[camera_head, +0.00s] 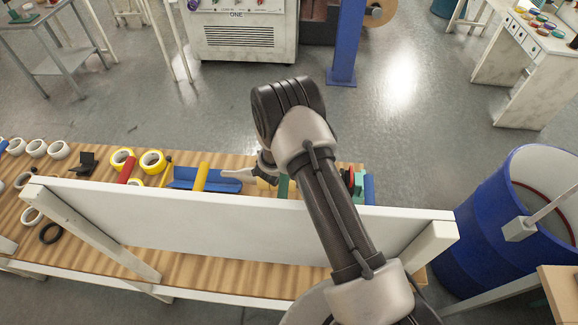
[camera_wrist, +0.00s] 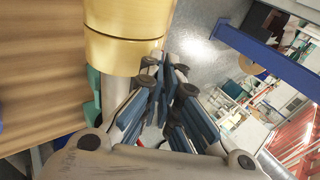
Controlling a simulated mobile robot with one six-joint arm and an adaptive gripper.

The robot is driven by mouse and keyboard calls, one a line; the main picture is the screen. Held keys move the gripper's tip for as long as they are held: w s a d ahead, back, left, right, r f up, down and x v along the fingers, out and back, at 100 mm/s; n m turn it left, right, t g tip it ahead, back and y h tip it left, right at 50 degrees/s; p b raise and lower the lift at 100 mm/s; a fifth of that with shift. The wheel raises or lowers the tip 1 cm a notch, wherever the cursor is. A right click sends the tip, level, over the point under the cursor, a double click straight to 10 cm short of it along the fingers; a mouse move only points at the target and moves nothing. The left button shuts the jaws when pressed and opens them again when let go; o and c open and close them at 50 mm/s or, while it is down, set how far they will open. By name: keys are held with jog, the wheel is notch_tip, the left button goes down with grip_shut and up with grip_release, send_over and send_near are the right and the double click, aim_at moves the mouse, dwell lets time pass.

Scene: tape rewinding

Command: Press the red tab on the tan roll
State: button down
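A tan roll (camera_wrist: 128,25), a glossy gold-tan cylinder with a dark seam line around it, fills the top middle of the wrist view. My gripper (camera_wrist: 166,68) is just below and to the right of it there; its fingers are drawn close together with nothing seen between them. The fingertips overlap the roll's lower right edge in the picture; I cannot tell whether they touch it. In the head view only a small yellowish patch of the roll (camera_head: 264,184) shows beside my arm, and my gripper is mostly hidden. I cannot make out the red tab on the roll.
A wooden table (camera_head: 215,263) with a white upright panel (camera_head: 200,218) stands before me. White and yellow rolls (camera_head: 152,161), a red cylinder (camera_head: 127,170) and a blue tray with a yellow bar (camera_head: 201,177) lie left of my arm. A blue barrel (camera_head: 490,230) stands right.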

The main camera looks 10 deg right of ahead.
jog(key=shift+s+f+b, duration=0.2)
jog(key=shift+f+b, duration=0.1)
jog(key=shift+f, duration=0.05)
dwell(0.6)
jog(key=c, duration=1.7)
grip_release()
jog(key=v, duration=1.2)
